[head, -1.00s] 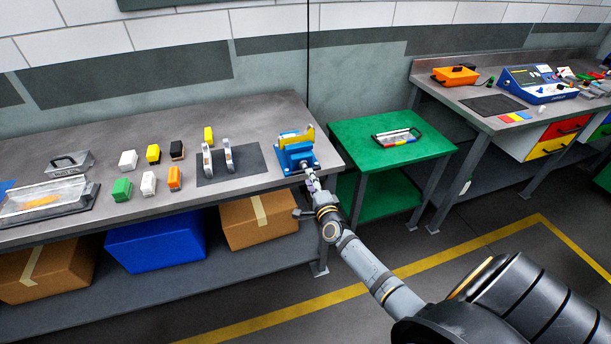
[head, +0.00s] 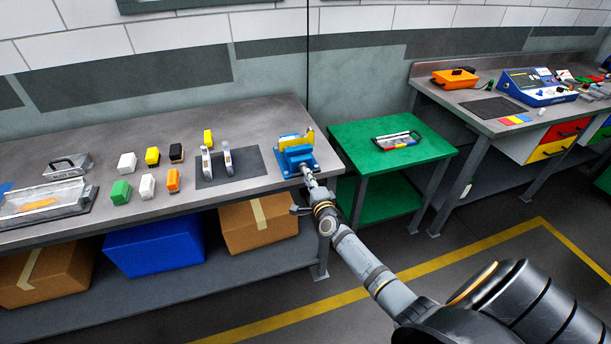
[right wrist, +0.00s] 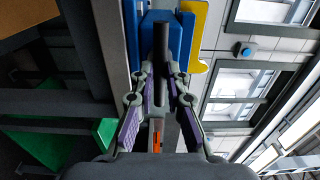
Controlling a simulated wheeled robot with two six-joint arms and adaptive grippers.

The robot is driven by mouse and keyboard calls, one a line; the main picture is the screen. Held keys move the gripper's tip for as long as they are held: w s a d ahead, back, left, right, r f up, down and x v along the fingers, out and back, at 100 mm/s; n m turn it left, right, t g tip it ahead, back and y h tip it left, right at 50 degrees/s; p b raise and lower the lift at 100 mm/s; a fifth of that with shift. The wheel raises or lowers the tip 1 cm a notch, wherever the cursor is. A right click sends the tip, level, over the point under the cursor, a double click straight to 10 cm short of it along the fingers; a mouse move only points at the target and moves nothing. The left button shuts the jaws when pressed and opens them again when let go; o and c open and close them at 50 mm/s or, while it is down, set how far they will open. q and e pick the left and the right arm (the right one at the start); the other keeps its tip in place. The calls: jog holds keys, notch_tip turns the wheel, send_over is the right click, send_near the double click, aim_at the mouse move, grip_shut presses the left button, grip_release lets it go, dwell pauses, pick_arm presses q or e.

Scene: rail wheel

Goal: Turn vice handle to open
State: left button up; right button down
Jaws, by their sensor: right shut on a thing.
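The blue vice (head: 295,155) stands at the right front corner of the grey workbench, with a yellow piece (head: 309,134) at its top. My right gripper (head: 308,178) reaches the front of the vice from below right. In the right wrist view, the dark bar of the vice handle (right wrist: 160,45) runs towards the blue vice body (right wrist: 152,20), and my right gripper (right wrist: 160,82) is shut on the handle. The fingers partly hide the handle. My left gripper is not in view.
Several small coloured blocks (head: 153,156) and two upright grey pieces (head: 217,160) stand left of the vice. A green table (head: 350,140) holding a tray is to the right. Cardboard boxes (head: 255,222) and a blue bin (head: 155,246) sit under the bench.

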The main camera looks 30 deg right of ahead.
jog(key=n+p, duration=0.1)
jog(key=n, duration=0.3)
jog(key=shift+f+n+p, duration=0.1)
jog(key=shift+n+p, duration=0.2)
jog(key=shift+p, duration=0.05)
jog(key=n+p, duration=0.2)
jog(key=n, duration=0.2)
jog(key=shift+n, duration=0.3)
